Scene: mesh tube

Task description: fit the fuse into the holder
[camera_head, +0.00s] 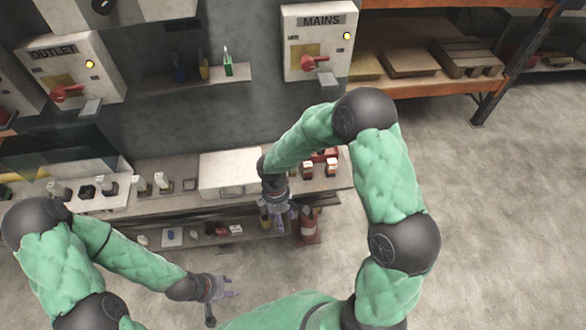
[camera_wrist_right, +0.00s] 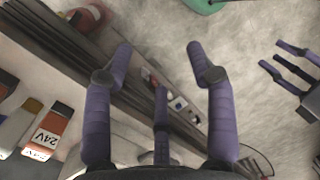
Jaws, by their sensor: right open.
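I cannot surely pick out the fuse or its holder. A row of small white upright parts (camera_head: 140,183) stands on the bench, with a black part (camera_head: 87,191) among them; these are too small to identify. My right gripper (camera_head: 278,218) hangs at the bench's front edge, pointing down. In the right wrist view its purple fingers (camera_wrist_right: 160,65) are spread, with nothing between them. My left gripper (camera_head: 228,286) is in front of the bench, low and left of the right one. Its fingers look spread and empty; they also show in the right wrist view (camera_wrist_right: 285,62).
Orange-and-white blocks marked 24V (camera_wrist_right: 43,130) stand on the bench beside my right gripper. A white box (camera_head: 228,170) sits mid-bench. The lower shelf (camera_head: 190,238) holds small items. A red cylinder (camera_head: 307,228) stands below the bench's right end. Floor at right is clear.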

